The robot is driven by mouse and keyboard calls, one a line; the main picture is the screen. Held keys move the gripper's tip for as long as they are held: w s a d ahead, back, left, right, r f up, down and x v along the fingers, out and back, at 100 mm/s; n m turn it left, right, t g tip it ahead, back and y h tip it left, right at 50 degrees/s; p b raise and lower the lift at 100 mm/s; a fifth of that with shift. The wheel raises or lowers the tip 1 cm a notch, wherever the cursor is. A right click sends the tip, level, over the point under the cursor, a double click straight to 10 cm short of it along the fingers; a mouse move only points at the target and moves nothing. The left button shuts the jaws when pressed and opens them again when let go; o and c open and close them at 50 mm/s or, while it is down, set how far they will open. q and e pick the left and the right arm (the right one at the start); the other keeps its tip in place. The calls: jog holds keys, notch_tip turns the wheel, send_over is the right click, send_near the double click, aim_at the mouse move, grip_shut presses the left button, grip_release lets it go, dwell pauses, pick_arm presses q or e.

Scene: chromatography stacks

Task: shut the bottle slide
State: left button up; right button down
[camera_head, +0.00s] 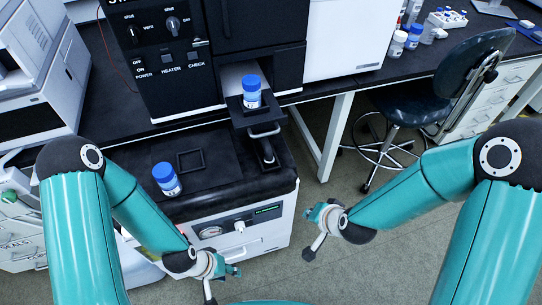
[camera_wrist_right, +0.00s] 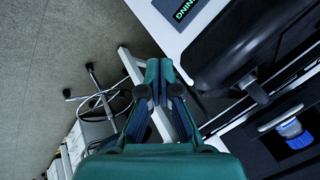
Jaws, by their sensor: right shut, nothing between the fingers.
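The bottle slide (camera_head: 243,119) is a dark tray pulled out from the black cabinet, with a metal handle (camera_head: 264,132) on its front. A blue-capped bottle (camera_head: 252,92) stands upright on it. In the right wrist view the slide's handle (camera_wrist_right: 277,121) and the bottle (camera_wrist_right: 293,131) show at the lower right. My right gripper (camera_head: 310,212) is shut and empty, in front of and below the slide, apart from it. Its closed fingers (camera_wrist_right: 158,70) show in the wrist view. My left gripper (camera_head: 236,270) is low in front of the white unit; its fingers are too small to judge.
A white unit with a dark top (camera_head: 225,177) stands below the slide. Another blue-capped bottle (camera_head: 166,179) and a square frame (camera_head: 190,161) are on that top. A stool (camera_head: 425,88) stands to the right. The floor around my right gripper is clear.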

jog(key=w+a+r+m+t+y+b, duration=0.1)
jog(key=w+a+r+m+t+b, duration=0.15)
jog(key=r+m+t+b, duration=0.35)
jog(key=w+a+r+m+t+y+b, duration=0.1)
jog(key=w+a+r+m+t+b, duration=0.2)
jog(key=r+b, duration=0.6)
jog(key=shift+n, duration=0.3)
jog(key=x, duration=0.4)
jog(key=f+b+x, duration=0.1)
jog(key=x, duration=0.3)
jog(key=a+x, duration=0.1)
jog(key=x, duration=0.3)
jog(key=shift+s+a+f+b, duration=0.1)
jog(key=shift+f+b, duration=0.2)
jog(key=shift+b, duration=0.05)
pick_arm(q)
notch_tip(320, 180, down, 20)
